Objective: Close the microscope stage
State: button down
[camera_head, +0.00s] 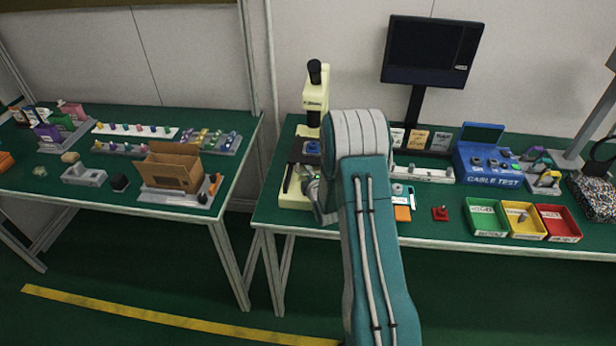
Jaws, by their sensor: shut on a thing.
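The cream microscope (315,98) stands upright at the left end of the right bench, with a black eyepiece on top. Its dark stage (297,157) sits below the head and carries a small blue piece (312,147). The cream base (290,201) shows at the front. My gripper (309,183) is at the front right of the stage, low beside it, and is shut on a part of the stage. My teal arm hides the fingertips in part and the right side of the microscope, so the exact contact is unclear.
Right of my arm are a white rack (423,172), an orange-and-white device (402,208), a red block (440,213), the blue cable tester (487,160) and green, yellow and red bins (524,233). A monitor (430,50) stands behind. A gap separates the left bench (130,203).

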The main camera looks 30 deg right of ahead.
jog(key=shift+f, duration=0.15)
jog(key=c, duration=0.6)
grip_release()
jog(key=shift+c, duration=0.2)
jog(key=shift+w+d, duration=0.1)
jog(key=v, duration=1.2)
